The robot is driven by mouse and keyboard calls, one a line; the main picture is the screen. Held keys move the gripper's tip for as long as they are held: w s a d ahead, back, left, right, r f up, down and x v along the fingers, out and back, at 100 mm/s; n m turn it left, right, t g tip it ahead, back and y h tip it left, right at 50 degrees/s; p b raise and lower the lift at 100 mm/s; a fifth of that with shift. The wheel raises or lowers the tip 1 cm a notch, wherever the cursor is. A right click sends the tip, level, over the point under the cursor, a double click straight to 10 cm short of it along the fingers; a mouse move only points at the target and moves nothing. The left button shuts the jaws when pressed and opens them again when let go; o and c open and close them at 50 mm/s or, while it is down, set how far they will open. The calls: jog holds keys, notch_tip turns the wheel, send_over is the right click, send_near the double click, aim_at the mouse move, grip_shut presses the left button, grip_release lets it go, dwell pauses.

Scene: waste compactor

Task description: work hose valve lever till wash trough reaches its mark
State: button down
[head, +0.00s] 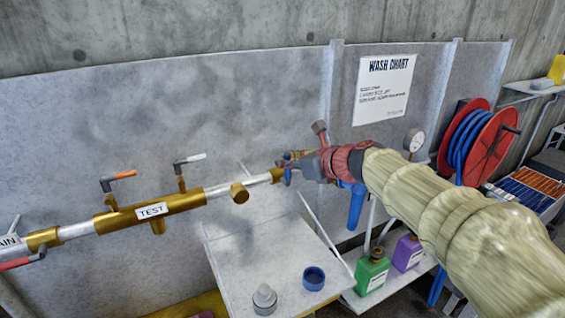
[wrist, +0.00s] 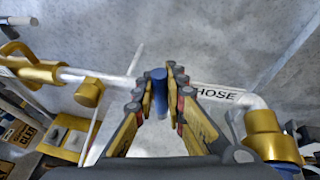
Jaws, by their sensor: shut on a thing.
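My gripper (head: 315,167) is at the pipe's right end in the head view, partly hidden by my own arm. In the wrist view my gripper (wrist: 162,88) is shut on the blue lever (wrist: 160,82), whose grip sits between the two fingers. A HOSE label (wrist: 215,95) on the pipe is just right of the fingers, so this is the hose valve's lever. In the head view the valve is mostly hidden behind the gripper. I cannot make out the wash trough or its mark in either view.
The brass pipe carries a TEST label (head: 151,210) and red (head: 124,174) and white (head: 190,158) levers. A WASH CHART (head: 383,90), gauge (head: 413,140) and hose reel (head: 463,142) stand beyond. Below are a grey shelf (head: 245,265), blue cup (head: 314,278), green (head: 371,272) and purple (head: 407,253) jugs.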

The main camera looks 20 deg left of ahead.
jog(key=shift+w+d+f, duration=0.15)
jog(key=shift+f, duration=0.05)
dwell(0.5)
jog(key=c, duration=1.8)
grip_release()
jog(key=shift+r, duration=0.1)
jog(key=v, duration=1.2)
jog(key=shift+w, duration=0.2)
jog(key=shift+d, duration=0.1)
